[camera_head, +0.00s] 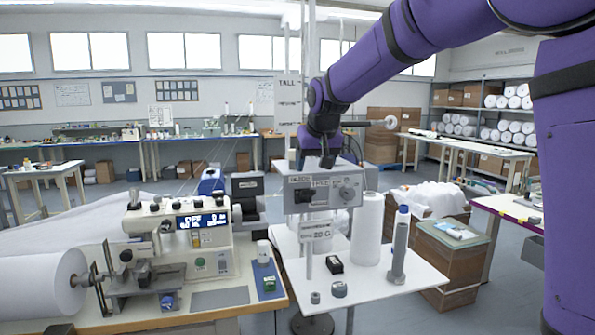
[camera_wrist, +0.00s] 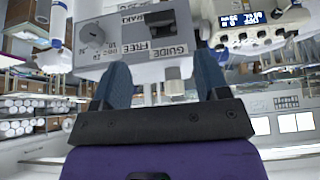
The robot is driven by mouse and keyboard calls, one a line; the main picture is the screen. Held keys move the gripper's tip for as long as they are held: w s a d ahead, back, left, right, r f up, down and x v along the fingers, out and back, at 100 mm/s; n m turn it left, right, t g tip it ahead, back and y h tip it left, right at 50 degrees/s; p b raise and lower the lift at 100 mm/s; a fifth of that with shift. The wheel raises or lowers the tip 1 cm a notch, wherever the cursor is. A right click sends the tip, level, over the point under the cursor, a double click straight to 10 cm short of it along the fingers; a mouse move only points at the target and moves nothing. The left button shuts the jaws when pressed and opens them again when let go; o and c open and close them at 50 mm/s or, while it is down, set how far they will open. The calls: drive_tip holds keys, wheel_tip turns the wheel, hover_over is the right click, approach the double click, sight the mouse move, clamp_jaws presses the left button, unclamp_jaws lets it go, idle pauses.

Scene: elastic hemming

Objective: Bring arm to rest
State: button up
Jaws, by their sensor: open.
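My purple arm reaches in from the upper right in the head view. My gripper (camera_head: 326,158) is at the top of a grey control box (camera_head: 325,174). The box has a black switch (camera_head: 304,196) and a round grey knob (camera_head: 347,193) on its face. In the wrist view, the two blue fingers of my gripper (camera_wrist: 161,72) are spread apart with nothing held between them. The box (camera_wrist: 130,52) shows there beyond the fingers, with its switch (camera_wrist: 160,18) and knob (camera_wrist: 92,35). I cannot tell whether the fingers touch the box.
A sewing machine (camera_head: 183,238) stands on the bench at left, by a white roll (camera_head: 38,285). A white cone (camera_head: 367,229) and a grey bottle (camera_head: 399,252) stand on the white side table (camera_head: 425,287). Cardboard boxes (camera_head: 451,262) are right of it.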

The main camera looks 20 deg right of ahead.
drive_tip(key=s+d+f, duration=0.1)
drive_tip(key=s+d, duration=0.1)
drive_tip(key=s, duration=1)
drive_tip(key=s+d+f, duration=0.2)
drive_tip(key=s, duration=1.1)
drive_tip(key=s+d+f, duration=0.1)
drive_tip(key=s+d, duration=0.2)
drive_tip(key=s, duration=1)
drive_tip(key=shift+f+g, duration=0.2)
drive_tip(key=shift+g, duration=0.1)
